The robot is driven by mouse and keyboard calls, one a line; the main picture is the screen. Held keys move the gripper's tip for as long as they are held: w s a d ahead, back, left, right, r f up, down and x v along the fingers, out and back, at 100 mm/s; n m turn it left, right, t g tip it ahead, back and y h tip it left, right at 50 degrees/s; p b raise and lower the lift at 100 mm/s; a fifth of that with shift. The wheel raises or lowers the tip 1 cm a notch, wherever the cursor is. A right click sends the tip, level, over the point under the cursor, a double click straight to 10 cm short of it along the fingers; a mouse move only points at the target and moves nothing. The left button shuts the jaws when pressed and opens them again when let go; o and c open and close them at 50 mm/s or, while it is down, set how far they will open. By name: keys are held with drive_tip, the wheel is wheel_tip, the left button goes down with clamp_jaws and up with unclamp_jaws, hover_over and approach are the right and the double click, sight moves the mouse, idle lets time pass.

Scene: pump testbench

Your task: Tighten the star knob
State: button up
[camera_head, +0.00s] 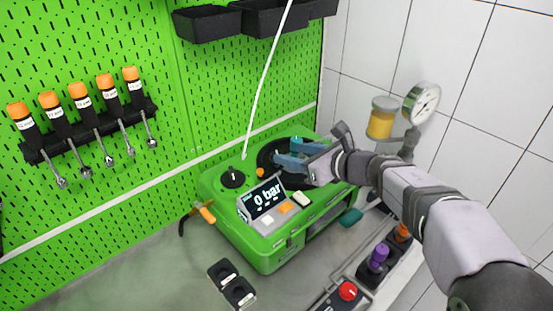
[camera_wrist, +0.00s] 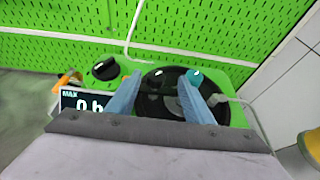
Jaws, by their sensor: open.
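The green pump testbench (camera_head: 265,245) stands on the bench. A large round black part (camera_head: 266,153) is set in its top; it also shows in the wrist view (camera_wrist: 158,103). In the wrist view the open fingers (camera_wrist: 163,80) span the black part. A teal round knob (camera_wrist: 195,76) shows by the right fingertip; contact cannot be told. A smaller black knob (camera_head: 232,178) sits left of the fingers, also in the wrist view (camera_wrist: 106,69). Which one is the star knob is unclear.
A white hose (camera_head: 265,75) rises behind the fingers. A pressure gauge (camera_head: 422,103) and an amber cup (camera_head: 382,117) are near my arm. Tools hang on the green pegboard (camera_head: 230,90). Bare bench (camera_head: 150,270) lies at the front left.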

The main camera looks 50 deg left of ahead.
drive_tip(key=shift+s+d+f, duration=0.15)
drive_tip(key=shift+d+f, duration=0.15)
drive_tip(key=shift+d, duration=0.1)
drive_tip(key=shift+a, duration=0.1)
drive_tip(key=shift+s+a+f+p, duration=0.1)
drive_tip(key=shift+a+f+p, duration=0.05)
drive_tip(key=shift+a+p, duration=0.35)
drive_tip(key=shift+p+x, duration=1.35)
drive_tip(key=shift+x, duration=1.7)
drive_tip(key=shift+f, duration=0.1)
drive_tip(key=c, duration=1)
